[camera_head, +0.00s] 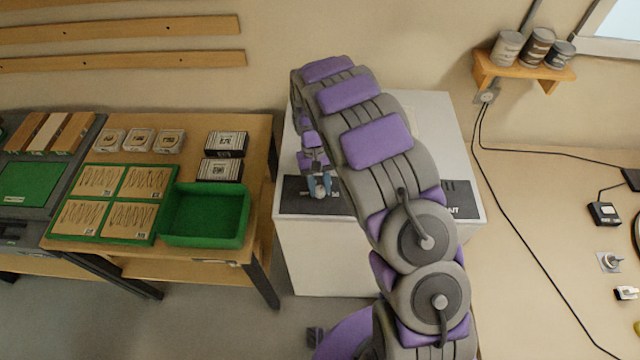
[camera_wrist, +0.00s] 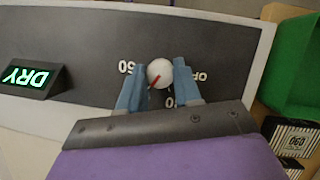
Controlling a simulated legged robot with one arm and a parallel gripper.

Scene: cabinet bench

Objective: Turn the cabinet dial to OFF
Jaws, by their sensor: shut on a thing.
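The dial (camera_wrist: 160,71) is a round white knob with a short red line that runs toward the lower left in the wrist view. It sits on the dark panel (camera_wrist: 90,30) of the white cabinet (camera_head: 330,262). Upside-down labels surround it: 060 at its left, OFF at its right, and one below, partly hidden by a finger. My gripper (camera_wrist: 156,72) has its blue fingers on either side of the dial, shut on it. In the head view my gripper (camera_head: 320,187) is over the panel's left part, and the dial is mostly hidden there.
A lit green DRY sign (camera_wrist: 26,77) stands on the panel. A green bin (camera_head: 204,239) and striped boxes (camera_head: 226,144) sit on the wooden bench left of the cabinet. My arm covers much of the cabinet top. Cables (camera_head: 520,215) hang at the right.

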